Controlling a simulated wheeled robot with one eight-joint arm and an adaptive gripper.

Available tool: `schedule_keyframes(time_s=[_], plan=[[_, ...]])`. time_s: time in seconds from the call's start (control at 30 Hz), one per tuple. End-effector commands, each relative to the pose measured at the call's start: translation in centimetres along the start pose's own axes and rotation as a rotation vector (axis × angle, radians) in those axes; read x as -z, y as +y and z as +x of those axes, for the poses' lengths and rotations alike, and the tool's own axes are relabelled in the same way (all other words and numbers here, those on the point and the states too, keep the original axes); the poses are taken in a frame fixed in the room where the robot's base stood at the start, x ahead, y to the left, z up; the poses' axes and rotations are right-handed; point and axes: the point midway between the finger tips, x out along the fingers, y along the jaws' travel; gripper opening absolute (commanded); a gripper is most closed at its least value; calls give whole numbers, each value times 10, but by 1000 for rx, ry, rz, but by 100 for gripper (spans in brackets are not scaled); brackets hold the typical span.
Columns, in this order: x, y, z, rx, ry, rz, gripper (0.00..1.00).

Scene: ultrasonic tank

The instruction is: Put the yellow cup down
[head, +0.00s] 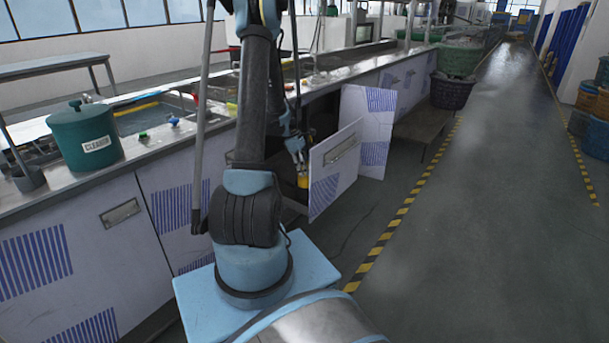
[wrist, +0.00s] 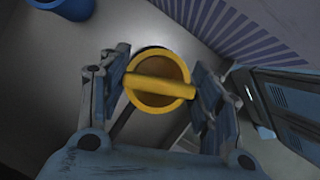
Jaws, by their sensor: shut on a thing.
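The yellow cup (wrist: 158,99) sits between the two fingers of my gripper (wrist: 160,80) in the wrist view. My gripper is shut on it, with one finger on each side. I look down on its round rim, and a yellow bar crosses its top. In the head view the yellow cup (head: 303,181) is a small patch below my gripper (head: 299,160), by the open cabinet under the counter. A grey surface lies beneath it; I cannot tell whether the cup touches it.
An open cabinet door (head: 335,170) stands right of my gripper, with another white panel (head: 376,128) behind it. A blue round object (wrist: 68,8) lies at the upper left of the wrist view. A green tub (head: 84,137) stands on the counter. The aisle floor (head: 470,200) is clear.

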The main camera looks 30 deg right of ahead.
Motion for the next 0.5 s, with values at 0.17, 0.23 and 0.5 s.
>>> schedule_keyframes(time_s=[0.17, 0.23, 0.5], plan=[[10, 0, 20, 0, 0, -1, 21], [12, 0, 26, -1, 0, -1, 21], [14, 0, 28, -1, 0, -2, 21]])
